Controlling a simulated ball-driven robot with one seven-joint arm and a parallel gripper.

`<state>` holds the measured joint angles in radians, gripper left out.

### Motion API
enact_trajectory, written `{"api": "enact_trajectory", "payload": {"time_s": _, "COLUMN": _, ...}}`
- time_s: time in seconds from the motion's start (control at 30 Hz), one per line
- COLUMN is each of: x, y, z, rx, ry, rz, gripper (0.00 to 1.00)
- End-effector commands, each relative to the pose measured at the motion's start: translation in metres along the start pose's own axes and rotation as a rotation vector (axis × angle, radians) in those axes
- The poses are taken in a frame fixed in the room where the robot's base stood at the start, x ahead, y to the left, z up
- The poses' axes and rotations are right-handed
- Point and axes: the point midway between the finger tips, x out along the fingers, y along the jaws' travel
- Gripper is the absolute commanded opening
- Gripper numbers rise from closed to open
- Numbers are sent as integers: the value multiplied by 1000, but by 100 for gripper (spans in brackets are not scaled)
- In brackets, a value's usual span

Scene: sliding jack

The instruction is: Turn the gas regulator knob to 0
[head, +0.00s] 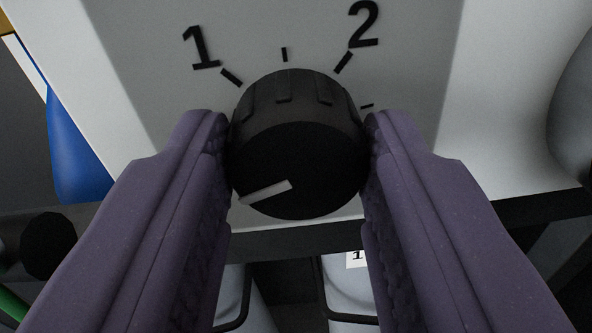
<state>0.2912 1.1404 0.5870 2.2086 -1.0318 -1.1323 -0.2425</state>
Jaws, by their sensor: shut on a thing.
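The gas regulator knob (295,150) is a black ribbed cylinder in the middle of the head view. A light pointer line on its face runs toward the lower left. My gripper (298,148) has two purple fingers, one on each side of the knob, shut on it. The panel (285,25) behind is pale grey. It shows a "1" at the upper left of the knob and a "2" at the upper right, with tick marks between and beside them. No "0" can be seen; the panel's lower left part is hidden behind the knob and left finger.
A blue object (75,150) stands at the left, beside the panel. A dark round part (48,245) is at the lower left. A dark bar (290,240) crosses below the knob, with light grey containers (345,290) under it. A grey rounded body (575,110) is at the right edge.

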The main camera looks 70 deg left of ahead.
Motion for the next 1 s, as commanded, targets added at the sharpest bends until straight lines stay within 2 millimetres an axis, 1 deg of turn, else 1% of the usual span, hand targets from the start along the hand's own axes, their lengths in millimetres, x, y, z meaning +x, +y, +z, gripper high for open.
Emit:
{"api": "enact_trajectory", "payload": {"time_s": 0.03, "x": -1, "y": 0, "z": 4, "rx": -29, "ry": -5, "rz": 2, "gripper": 10}}
{"api": "enact_trajectory", "payload": {"time_s": 0.2, "x": -1, "y": 0, "z": 4, "rx": -121, "ry": -2, "rz": 4, "gripper": 10}}
{"api": "enact_trajectory", "payload": {"time_s": 0.4, "x": -1, "y": 0, "z": 4, "rx": -185, "ry": 1, "rz": 5, "gripper": 10}}
{"api": "enact_trajectory", "payload": {"time_s": 0.97, "x": -1, "y": 0, "z": 3, "rx": -212, "ry": 3, "rz": 6, "gripper": 10}}
{"api": "enact_trajectory", "payload": {"time_s": 1.0, "x": -1, "y": 0, "z": 3, "rx": -212, "ry": 3, "rz": 6, "gripper": 50}}
